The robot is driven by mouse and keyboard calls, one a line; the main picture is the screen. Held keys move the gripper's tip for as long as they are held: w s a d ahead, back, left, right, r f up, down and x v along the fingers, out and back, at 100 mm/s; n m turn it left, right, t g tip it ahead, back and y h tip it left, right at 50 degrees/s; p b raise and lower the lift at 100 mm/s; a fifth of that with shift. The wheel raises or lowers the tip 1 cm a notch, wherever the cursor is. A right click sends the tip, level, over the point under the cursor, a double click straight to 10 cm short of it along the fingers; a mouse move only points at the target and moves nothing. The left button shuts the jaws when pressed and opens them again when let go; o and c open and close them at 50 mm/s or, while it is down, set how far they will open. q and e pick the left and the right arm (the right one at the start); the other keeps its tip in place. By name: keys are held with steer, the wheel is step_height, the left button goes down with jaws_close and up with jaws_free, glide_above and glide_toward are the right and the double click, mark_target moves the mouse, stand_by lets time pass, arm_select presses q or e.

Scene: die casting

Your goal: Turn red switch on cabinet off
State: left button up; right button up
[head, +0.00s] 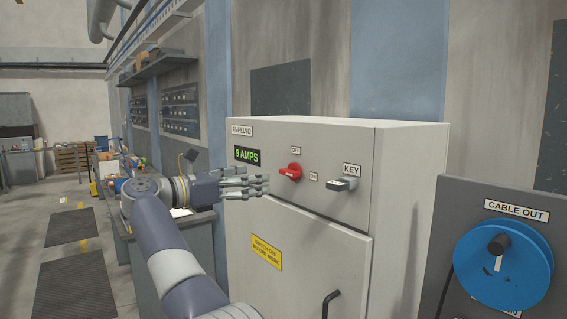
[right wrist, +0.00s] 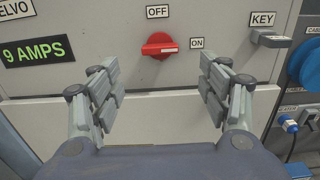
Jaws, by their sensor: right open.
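The red switch (head: 291,172) is on the upper front of the grey cabinet (head: 330,262), below an OFF label and left of an ON label. In the right wrist view the red switch (right wrist: 160,46) lies level, with its white mark on the right side, toward ON. My right gripper (head: 262,184) is just left of the switch in the head view. In the wrist view my right gripper (right wrist: 158,72) is open and empty, its fingers spread to either side below the switch, apart from it. My left gripper is not in view.
A KEY switch (head: 341,184) sticks out right of the red switch. A green display (head: 247,156) reads 9 AMPS. The cabinet door has a dark handle (head: 330,303) and a yellow sign (head: 266,252). A blue cable reel (head: 503,268) stands at the right.

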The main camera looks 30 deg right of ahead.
mark_target(285, 173)
steer(key=d+p, duration=0.1)
steer(key=d, duration=0.2)
steer(key=d+p, duration=0.1)
steer(key=d, duration=0.5)
steer(key=shift+w+p, duration=0.35)
steer(key=shift+p, duration=0.05)
steer(key=shift+w+d+f, duration=0.1)
steer(key=shift+d, duration=0.6)
steer(key=c, duration=1.1)
